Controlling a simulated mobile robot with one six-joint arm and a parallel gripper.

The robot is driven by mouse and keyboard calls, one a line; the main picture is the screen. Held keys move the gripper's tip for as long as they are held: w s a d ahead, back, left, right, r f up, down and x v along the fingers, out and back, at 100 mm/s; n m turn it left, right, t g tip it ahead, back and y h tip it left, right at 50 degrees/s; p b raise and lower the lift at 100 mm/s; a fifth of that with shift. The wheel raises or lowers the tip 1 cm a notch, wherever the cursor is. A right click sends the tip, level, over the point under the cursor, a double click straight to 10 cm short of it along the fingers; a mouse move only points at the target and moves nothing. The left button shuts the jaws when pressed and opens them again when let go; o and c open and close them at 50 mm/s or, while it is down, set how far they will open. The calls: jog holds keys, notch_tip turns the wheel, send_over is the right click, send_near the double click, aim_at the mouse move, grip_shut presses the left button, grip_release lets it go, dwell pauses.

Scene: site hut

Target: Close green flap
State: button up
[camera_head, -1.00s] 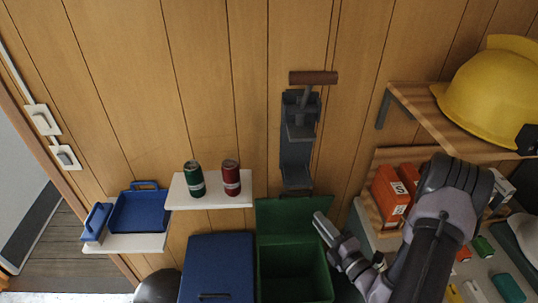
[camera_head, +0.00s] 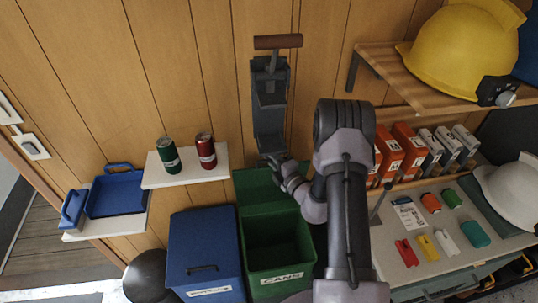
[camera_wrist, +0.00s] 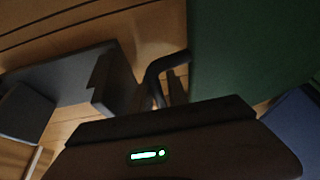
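The green bin (camera_head: 282,272), labelled CANS, stands on the floor against the wood wall with its top open. Its green flap (camera_head: 256,186) stands raised at the back of the opening. My gripper (camera_head: 272,160) is at the flap's upper edge, just below the grey can crusher on the wall. Whether it touches the flap is unclear, and its fingers are too small to tell open from shut. In the wrist view the flap (camera_wrist: 250,45) fills the upper right, close to the camera, and the fingertips are not distinct.
The wall-mounted can crusher (camera_head: 268,125) is directly above the flap. A blue lidded bin (camera_head: 203,250) stands left of the green bin. A white shelf (camera_head: 180,178) holds a green can (camera_head: 168,154) and a red can (camera_head: 206,151). A cluttered counter (camera_head: 408,272) is at right.

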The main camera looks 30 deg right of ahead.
jog(key=shift+c, duration=0.4)
grip_shut()
dwell(1.1)
